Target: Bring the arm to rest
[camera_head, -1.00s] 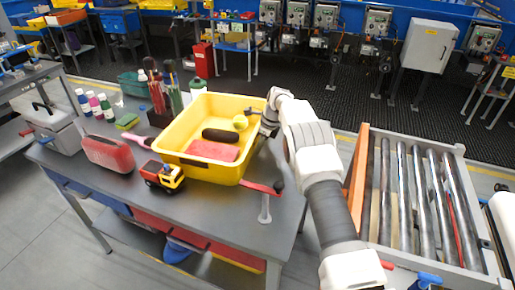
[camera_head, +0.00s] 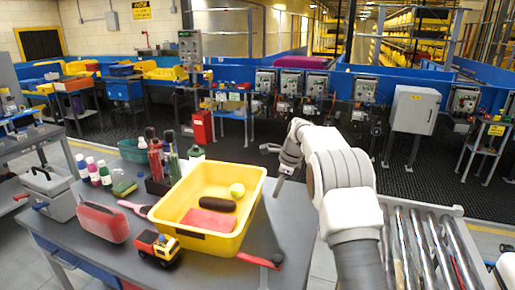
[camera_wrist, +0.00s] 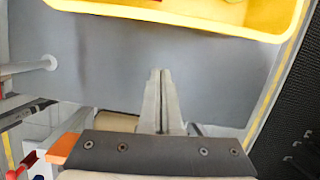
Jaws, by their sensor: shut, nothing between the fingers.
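My gripper (camera_head: 280,166) is raised beyond the right side of the yellow tray in the head view, apart from it. In the wrist view my gripper (camera_wrist: 161,72) shows its two fingers together, with nothing between them. The yellow tray (camera_head: 253,210) stands on the grey table (camera_head: 290,225). It holds a red block, a dark oblong thing and a yellow-green ball. The tray's edge (camera_wrist: 190,21) also shows at the top of the wrist view.
A toy truck (camera_head: 156,246), a red case (camera_head: 101,216), bottles (camera_head: 105,174) and a toolbox (camera_head: 47,192) stand left of the tray. A red-handled tool (camera_head: 258,260) lies in front. The roller conveyor (camera_head: 425,250) is at the right, below my arm.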

